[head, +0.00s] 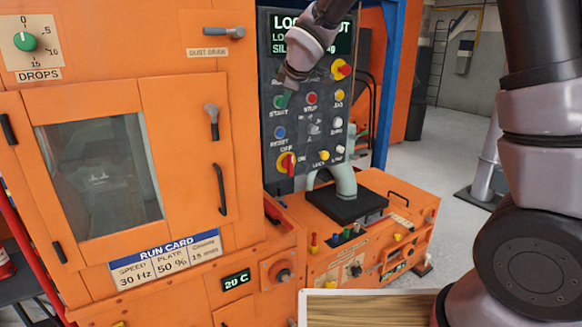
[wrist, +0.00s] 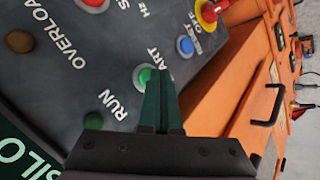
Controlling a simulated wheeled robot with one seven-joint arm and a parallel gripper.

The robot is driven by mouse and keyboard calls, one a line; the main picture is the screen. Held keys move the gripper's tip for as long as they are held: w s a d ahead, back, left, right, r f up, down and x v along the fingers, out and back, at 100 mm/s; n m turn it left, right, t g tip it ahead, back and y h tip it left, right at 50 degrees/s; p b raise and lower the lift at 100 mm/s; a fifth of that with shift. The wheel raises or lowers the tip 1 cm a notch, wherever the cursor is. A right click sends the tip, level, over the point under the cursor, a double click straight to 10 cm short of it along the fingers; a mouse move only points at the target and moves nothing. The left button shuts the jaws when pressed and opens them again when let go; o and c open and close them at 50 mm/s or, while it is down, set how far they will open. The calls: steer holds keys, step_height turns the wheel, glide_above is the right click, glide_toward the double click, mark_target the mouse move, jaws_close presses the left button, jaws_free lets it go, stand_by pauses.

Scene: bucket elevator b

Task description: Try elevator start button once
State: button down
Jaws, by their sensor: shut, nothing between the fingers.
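The green START button (head: 278,101) is on the dark control panel (head: 268,65), above its START label. In the wrist view the START button (wrist: 145,76) shows just beyond and left of the fingertips, partly covered by them. My gripper (head: 287,98) is shut and empty, its dark fingers reaching toward the panel at the button. The fingers also show in the wrist view (wrist: 160,76). I cannot tell whether the tips touch the button.
The red STOP button (head: 311,98) is right of START, the blue RESET button (head: 280,132) below it. A red-yellow OFF switch (head: 287,162) is lower. A dim green RUN lamp (wrist: 93,121) is nearby. An orange cabinet (head: 190,80) stands left.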

steer(key=s+d, duration=0.3)
steer(key=s, duration=0.2)
steer(key=shift+d, duration=0.2)
stand_by(0.5)
steer(key=shift+d, duration=0.1)
steer(key=s+d+r+m+h, duration=0.1)
steer(key=s+d+r+m, duration=0.1)
steer(key=d+m, duration=0.3)
steer(key=s+d+r+m, duration=0.2)
steer(key=s+d, duration=0.1)
steer(key=d, duration=0.5)
steer(key=s+d+r+m+h, duration=0.1)
steer(key=s+d+r+m, duration=0.1)
steer(key=d+r+m, duration=0.3)
steer(key=s+d+m, duration=0.3)
steer(key=s+m, duration=0.1)
steer(key=s, duration=0.4)
steer(key=s+d+f+m+g, duration=0.1)
steer(key=s+d+m, duration=0.3)
steer(key=s, duration=0.5)
steer(key=shift+d+f+m+y, duration=0.25)
steer(key=shift+m+y, duration=0.05)
steer(key=shift+m, duration=0.2)
